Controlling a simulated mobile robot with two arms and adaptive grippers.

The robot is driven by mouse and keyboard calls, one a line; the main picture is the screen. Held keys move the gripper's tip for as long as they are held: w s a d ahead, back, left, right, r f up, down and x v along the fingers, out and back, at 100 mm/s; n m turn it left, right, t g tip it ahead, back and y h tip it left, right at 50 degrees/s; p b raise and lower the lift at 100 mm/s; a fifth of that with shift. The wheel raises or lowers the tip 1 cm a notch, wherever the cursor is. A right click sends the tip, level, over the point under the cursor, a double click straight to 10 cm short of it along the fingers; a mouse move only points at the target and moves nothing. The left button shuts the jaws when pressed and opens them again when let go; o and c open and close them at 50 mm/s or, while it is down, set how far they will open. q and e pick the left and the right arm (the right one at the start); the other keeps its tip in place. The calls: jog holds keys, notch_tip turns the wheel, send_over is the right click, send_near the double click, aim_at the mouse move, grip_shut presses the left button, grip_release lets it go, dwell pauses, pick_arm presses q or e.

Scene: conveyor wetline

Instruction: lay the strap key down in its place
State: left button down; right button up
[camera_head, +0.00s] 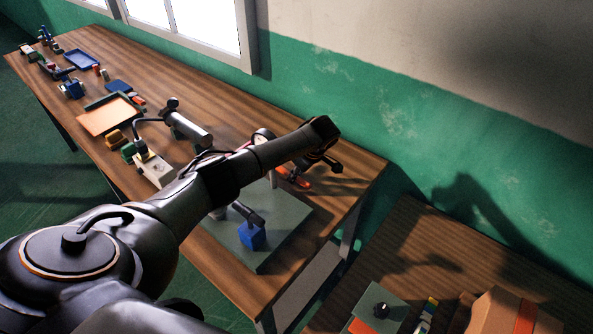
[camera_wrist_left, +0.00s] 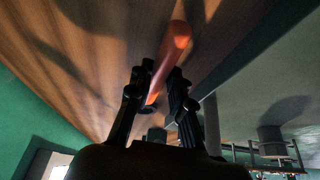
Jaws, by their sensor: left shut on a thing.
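The strap key, as far as I can tell, is the orange-red bar (camera_wrist_left: 176,48) between the fingers of my left gripper (camera_wrist_left: 160,85) in the left wrist view. The gripper is shut on it, and the bar points away from the palm over brown wood. In the head view a small red-orange part (camera_head: 303,183) shows below the end of my left arm, low over the table's right end. My arm hides much of the gripper there. I cannot tell whether the key touches the table. Its place is not clearly identifiable. My right gripper is not in view.
A grey-green mat (camera_head: 292,228) with a blue block (camera_head: 252,236) lies on the long wooden table (camera_head: 215,100). An orange tray (camera_head: 108,117) and several small parts lie farther left. Another table (camera_head: 400,235) at right holds a cardboard box (camera_head: 495,312). The green wall stands behind.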

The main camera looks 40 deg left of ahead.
pick_arm(q)
jog(key=shift+s+d+f, duration=0.1)
jog(key=shift+d+f, duration=0.05)
jog(key=c, duration=1.2)
grip_release()
jog(key=shift+f, duration=0.1)
jog(key=shift+f+b, duration=0.15)
jog(key=shift+b, duration=0.65)
jog(key=shift+b+v, duration=1.05)
jog(key=shift+v, duration=5.9)
